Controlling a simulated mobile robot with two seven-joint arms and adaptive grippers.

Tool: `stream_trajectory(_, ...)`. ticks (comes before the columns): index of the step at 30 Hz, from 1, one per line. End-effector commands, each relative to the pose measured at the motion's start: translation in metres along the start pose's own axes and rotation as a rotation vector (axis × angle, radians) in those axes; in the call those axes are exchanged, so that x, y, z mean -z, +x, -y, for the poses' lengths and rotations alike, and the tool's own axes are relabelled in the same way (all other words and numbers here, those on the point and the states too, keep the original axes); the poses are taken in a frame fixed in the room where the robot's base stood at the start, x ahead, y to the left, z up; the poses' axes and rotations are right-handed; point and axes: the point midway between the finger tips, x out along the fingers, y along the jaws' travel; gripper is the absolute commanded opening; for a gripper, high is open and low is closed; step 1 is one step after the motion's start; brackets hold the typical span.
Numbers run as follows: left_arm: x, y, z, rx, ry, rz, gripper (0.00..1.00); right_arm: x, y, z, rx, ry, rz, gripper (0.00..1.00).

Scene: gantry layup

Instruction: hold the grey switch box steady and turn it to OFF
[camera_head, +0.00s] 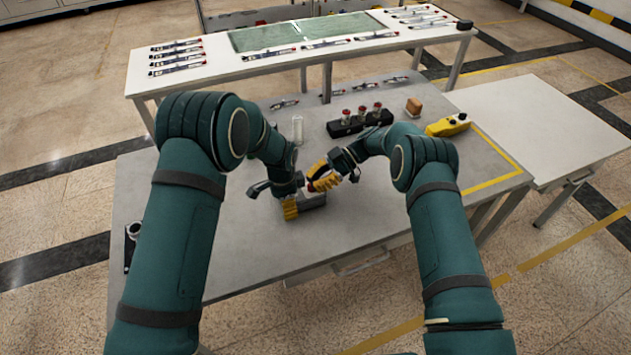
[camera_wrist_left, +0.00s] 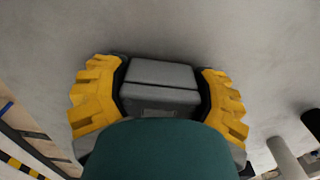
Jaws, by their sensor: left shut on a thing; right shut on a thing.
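The grey switch box (camera_head: 314,200) is on the grey table near its middle. My left gripper (camera_head: 291,208) is low at the table with yellow fingers shut on the box. In the left wrist view the box (camera_wrist_left: 162,75) sits between both fingers, its lower part hidden by my own green wrist. My right gripper (camera_head: 324,180) is just above and beside the box, its yellow fingers shut on a small part with a bit of red showing, seemingly the switch's handle. The fingers hide most of that part, and its setting cannot be read.
Behind the box stand a black rack (camera_head: 360,124) with red-topped pieces and a clear cylinder (camera_head: 297,130). A yellow tool (camera_head: 447,125) and a brown block (camera_head: 413,107) lie at the right. A white bench (camera_head: 215,75) holds tools. The table's front is clear.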

Motion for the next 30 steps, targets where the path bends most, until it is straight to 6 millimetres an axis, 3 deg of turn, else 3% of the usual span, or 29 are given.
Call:
stream_trajectory(15, 0.0031, -0.0021, -0.0007, 0.001, 0.006, -0.004, 0.23, -0.0058, 0.0011, -0.0037, 0.200, -0.079, 0.007, 0.00)
stream_trajectory(30, 0.0028, -0.0011, -0.0011, 0.000, 0.006, -0.003, 0.22, -0.0035, 0.0035, -0.0009, 0.270, -0.103, 0.004, 0.00)
